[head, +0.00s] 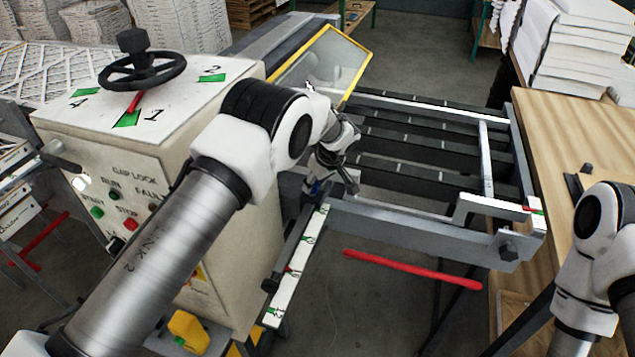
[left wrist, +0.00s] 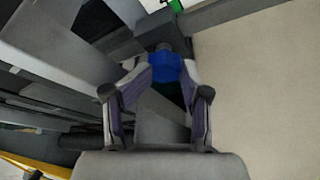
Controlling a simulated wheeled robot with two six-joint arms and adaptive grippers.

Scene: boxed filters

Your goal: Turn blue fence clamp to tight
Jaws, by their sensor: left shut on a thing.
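The blue fence clamp (left wrist: 166,66) shows between the fingertips of my left gripper (left wrist: 158,95) in the left wrist view. The fingers are closed in on it from both sides. In the head view my left gripper (head: 326,180) reaches down to the near left corner of the roller frame, at the top end of the white scale with green marks (head: 297,262). Only a little blue of the clamp shows there; my gripper hides the rest. The clamp's turn position cannot be told.
The cream machine cabinet (head: 180,132) with a black handwheel (head: 142,70) stands to the left. A yellow-framed guard (head: 322,62) rises behind my left gripper. The roller bed (head: 430,140) extends right, with a red bar (head: 412,269) below. A wooden table (head: 585,135) stands at right.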

